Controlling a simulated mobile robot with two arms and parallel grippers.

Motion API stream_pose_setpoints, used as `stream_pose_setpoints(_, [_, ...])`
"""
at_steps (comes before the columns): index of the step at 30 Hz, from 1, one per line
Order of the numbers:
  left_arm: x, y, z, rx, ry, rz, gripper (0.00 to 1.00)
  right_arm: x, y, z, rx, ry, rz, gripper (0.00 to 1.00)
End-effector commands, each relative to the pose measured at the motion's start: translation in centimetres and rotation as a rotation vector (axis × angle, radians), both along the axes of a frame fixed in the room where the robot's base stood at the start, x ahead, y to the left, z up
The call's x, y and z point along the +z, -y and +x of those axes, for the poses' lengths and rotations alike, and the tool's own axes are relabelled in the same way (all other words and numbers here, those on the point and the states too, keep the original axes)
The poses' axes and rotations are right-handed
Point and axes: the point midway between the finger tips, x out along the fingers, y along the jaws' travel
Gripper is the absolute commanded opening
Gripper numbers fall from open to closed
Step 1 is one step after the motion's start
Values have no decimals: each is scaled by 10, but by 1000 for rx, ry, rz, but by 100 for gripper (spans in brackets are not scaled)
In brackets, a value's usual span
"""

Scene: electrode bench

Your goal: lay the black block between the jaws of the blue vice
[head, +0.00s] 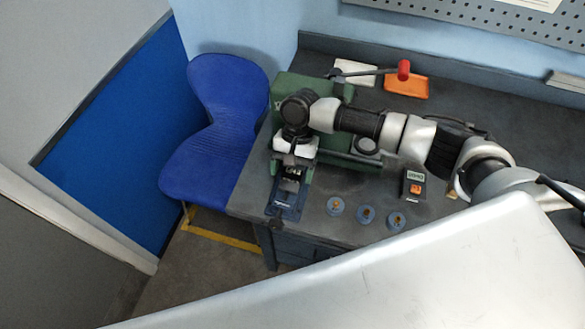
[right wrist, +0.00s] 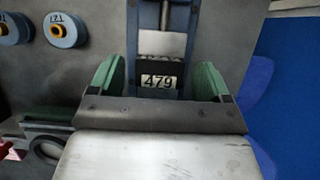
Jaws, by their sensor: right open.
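The blue vice (head: 286,208) sits at the front left corner of the bench, and its blue body and screw also show in the right wrist view (right wrist: 183,48). The black block (right wrist: 160,92), with a white label reading 479, lies at the vice, just in front of a dark jaw. How deep it sits between the jaws is hidden. My right gripper (right wrist: 160,76) is open above the vice, one green finger on each side of the block with gaps visible. In the head view my right gripper (head: 293,172) partly covers block and vice. My left gripper is not in view.
A green machine (head: 300,88) with a red-knobbed lever (head: 403,70) stands behind my right arm. A blue chair (head: 215,150) stands left of the bench.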

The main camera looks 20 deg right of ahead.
Motion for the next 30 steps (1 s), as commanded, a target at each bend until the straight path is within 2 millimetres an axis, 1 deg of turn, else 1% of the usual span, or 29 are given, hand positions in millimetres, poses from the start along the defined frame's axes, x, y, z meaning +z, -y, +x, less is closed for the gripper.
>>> stream_pose_setpoints(2, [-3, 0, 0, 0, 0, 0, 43, 5, 0, 1, 1, 3, -1, 78])
stream_pose_setpoints(5, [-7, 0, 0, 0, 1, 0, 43, 19, 2, 4, -1, 4, 1, 78])
stream_pose_setpoints(12, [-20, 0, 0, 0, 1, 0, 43, 68, 13, 22, -1, 5, 2, 78])
stream_pose_setpoints(18, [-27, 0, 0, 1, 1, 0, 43, 103, 21, 33, -1, 3, 1, 78])
stream_pose_setpoints(21, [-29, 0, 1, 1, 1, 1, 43, 114, 24, 37, -2, 2, 1, 78])
stream_pose_setpoints(24, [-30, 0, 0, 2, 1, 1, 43, 120, 25, 38, 0, 1, 1, 78])
stream_pose_setpoints(30, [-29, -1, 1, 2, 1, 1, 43, 122, 26, 39, -1, -1, 1, 78])
